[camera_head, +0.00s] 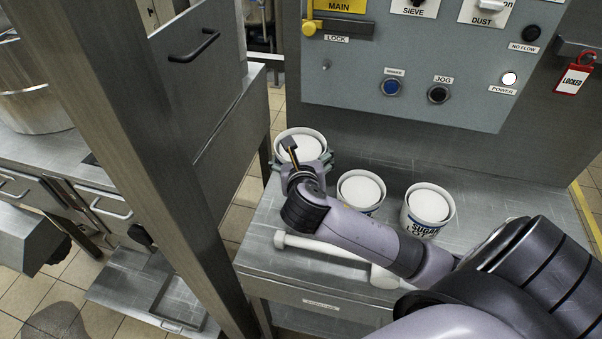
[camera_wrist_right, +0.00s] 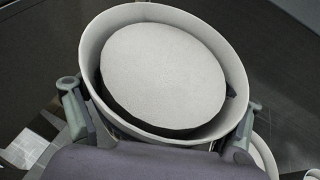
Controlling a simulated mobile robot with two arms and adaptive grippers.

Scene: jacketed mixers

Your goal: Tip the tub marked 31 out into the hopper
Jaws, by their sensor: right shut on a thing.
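My right gripper (camera_head: 302,162) is shut on a white round tub (camera_head: 303,130) at the far left of the steel table. In the right wrist view the gripper (camera_wrist_right: 162,98) has a finger on each side of this tub (camera_wrist_right: 238,72), which is filled with pale material. Its marking is hidden, so I cannot tell if it is 31, nor whether it is clear of the table. Two more filled tubs stand to its right: a middle tub (camera_head: 345,190) and one with a "SUGAR" label (camera_head: 428,228). No hopper can be made out. My left gripper is not in view.
The steel table (camera_head: 270,262) has a control panel (camera_head: 420,60) behind it, with buttons and a red "LOCKED" tag (camera_head: 573,80). A steel post (camera_head: 130,140) rises left of the table. A large metal vessel (camera_head: 35,105) stands on the left counter.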

